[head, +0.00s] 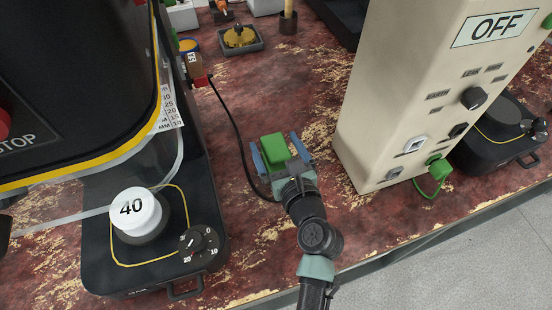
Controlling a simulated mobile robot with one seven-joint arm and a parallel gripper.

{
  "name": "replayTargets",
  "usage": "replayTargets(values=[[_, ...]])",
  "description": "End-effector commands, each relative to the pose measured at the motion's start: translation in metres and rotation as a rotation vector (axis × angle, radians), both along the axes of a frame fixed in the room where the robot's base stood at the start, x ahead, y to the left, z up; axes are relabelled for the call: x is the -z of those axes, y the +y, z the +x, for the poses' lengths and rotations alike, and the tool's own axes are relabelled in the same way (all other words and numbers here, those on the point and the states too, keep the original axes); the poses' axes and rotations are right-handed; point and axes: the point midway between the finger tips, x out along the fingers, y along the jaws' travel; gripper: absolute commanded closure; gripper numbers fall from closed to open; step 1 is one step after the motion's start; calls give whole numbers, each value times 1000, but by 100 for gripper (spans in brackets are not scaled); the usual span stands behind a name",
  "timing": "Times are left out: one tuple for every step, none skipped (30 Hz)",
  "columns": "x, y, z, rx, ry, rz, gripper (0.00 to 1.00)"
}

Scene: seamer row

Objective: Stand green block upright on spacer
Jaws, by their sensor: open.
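A green block (274,148) is in the middle of the worn red bench, between the two blue-grey fingers of my gripper (278,153). The fingers are apart, one on each side of the block. I cannot tell whether either finger touches it, or what is directly beneath it, because the gripper body covers its near side. I cannot pick out the spacer with certainty. A white round piece marked 40 (135,210) sits on the black dial unit at the left.
The black dial unit (205,262) stands left, below a large dark machine (70,80) with a yellow edge. A cream OFF cabinet (400,95) with a green plug (439,166) stands right. A black cable (240,140) runs just left of my gripper. A small tray (240,42) is at the back.

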Motion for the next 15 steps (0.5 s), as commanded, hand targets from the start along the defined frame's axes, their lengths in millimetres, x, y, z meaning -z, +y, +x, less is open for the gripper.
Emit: replayTargets(values=[[0,0,0,0,0,0,3],[0,0,0,0,0,0,3],[0,0,0,0,0,0,6],[0,0,0,0,0,0,12],[0,0,0,0,0,0,17],[0,0,0,0,0,0,24],[0,0,-1,0,0,0,30],[0,0,-1,0,0,0,35],[0,0,-1,0,0,0,42],[0,0,-1,0,0,0,48],[0,0,-1,0,0,0,53],[0,0,-1,0,0,0,60],[0,0,-1,0,0,0,66],[0,0,-1,0,0,0,71],[0,0,-1,0,0,0,78]])
